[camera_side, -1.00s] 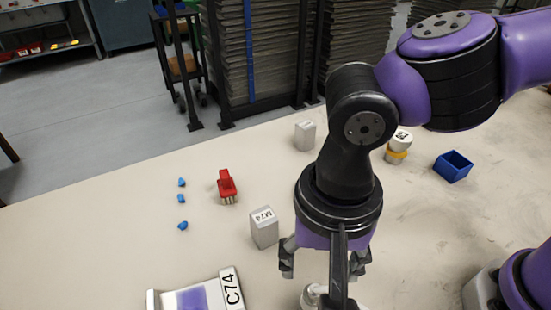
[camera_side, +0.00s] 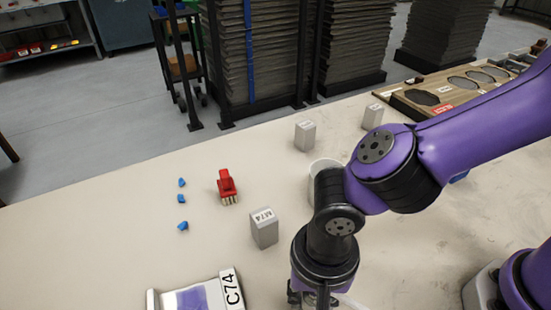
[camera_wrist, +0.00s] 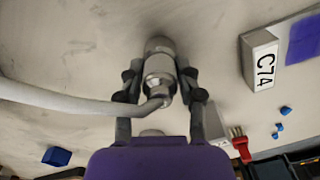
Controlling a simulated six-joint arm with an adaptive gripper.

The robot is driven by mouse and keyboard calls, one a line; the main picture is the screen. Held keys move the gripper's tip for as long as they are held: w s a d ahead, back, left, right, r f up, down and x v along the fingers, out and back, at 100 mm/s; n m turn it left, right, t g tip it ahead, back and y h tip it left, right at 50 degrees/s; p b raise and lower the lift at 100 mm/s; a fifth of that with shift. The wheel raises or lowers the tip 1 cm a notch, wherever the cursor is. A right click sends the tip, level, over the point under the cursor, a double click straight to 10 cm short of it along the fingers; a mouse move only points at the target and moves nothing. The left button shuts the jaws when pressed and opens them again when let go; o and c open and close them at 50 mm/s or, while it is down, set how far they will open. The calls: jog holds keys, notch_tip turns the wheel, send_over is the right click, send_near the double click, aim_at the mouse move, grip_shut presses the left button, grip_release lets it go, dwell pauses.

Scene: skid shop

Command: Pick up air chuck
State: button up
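The air chuck (camera_wrist: 160,68) is a silver metal fitting in the middle of the wrist view, with a pale hose (camera_wrist: 70,100) running off to the left. My gripper (camera_wrist: 160,78) has its two dark fingers on either side of the chuck. The fingers look open, with narrow gaps between the pads and the metal. In the side view my gripper (camera_side: 315,298) is low over the table at the bottom edge, partly cut off. There the chuck is mostly hidden by the gripper, and a bit of pale hose shows to its right.
A grey M74 block (camera_side: 264,228) and a red brush (camera_side: 228,187) stand left of my gripper. A C74 block (camera_side: 195,292) is at lower left. Small blue pieces (camera_side: 182,199) lie farther left. Grey blocks (camera_side: 305,135) and a wooden tool board (camera_side: 455,90) are farther back.

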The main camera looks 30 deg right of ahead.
grip_shut()
